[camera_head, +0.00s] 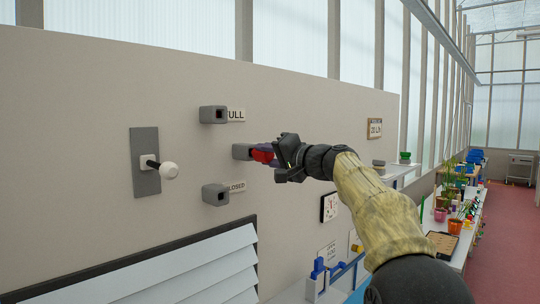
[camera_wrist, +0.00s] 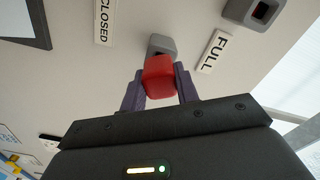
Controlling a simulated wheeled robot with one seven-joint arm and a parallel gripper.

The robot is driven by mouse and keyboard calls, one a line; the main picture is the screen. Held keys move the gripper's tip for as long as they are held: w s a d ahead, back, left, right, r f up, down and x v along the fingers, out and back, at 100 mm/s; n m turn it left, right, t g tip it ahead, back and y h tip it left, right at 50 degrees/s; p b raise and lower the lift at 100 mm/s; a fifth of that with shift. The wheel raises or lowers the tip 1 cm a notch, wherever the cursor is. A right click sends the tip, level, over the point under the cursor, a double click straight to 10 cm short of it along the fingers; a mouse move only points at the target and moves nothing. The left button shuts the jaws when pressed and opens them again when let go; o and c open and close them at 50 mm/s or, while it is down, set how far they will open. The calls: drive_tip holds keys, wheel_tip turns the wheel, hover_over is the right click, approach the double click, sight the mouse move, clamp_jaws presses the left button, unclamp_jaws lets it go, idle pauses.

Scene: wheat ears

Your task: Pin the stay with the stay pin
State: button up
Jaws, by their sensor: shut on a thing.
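The stay pin shows as a red block-like head (camera_wrist: 158,76) between the two purple fingers of my gripper (camera_wrist: 160,92). My gripper (camera_head: 268,154) is shut on it, in front of the middle grey block (camera_head: 242,152) on the wall panel. This block also shows just beyond the red head in the wrist view (camera_wrist: 160,43). The pin's shank is hidden, so I cannot tell how far it sits in the block. A lever with a white knob (camera_head: 169,170) sticks out from a grey plate (camera_head: 145,178) at the left; no other part is clearly the stay.
A grey block with a square hole (camera_head: 213,115) sits above, beside the FULL label (camera_head: 236,115). Another grey block (camera_head: 215,194) sits below, beside the CLOSED label (camera_head: 237,186). White louvres (camera_head: 190,272) fill the lower left. A shelf with plants and pots (camera_head: 455,225) runs along the right.

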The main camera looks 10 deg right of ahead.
drive_tip(key=shift+w+a, duration=0.45)
drive_tip(key=shift+w, duration=0.15)
drive_tip(key=o, duration=1.2)
drive_tip(key=shift+s+d+f, duration=0.1)
drive_tip(key=shift+s+d, duration=0.25)
drive_tip(key=shift+s, duration=0.05)
drive_tip(key=b+v, duration=0.8)
drive_tip(key=v, duration=0.8)
drive_tip(key=shift+s+d, duration=0.1)
drive_tip(key=shift+s, duration=0.05)
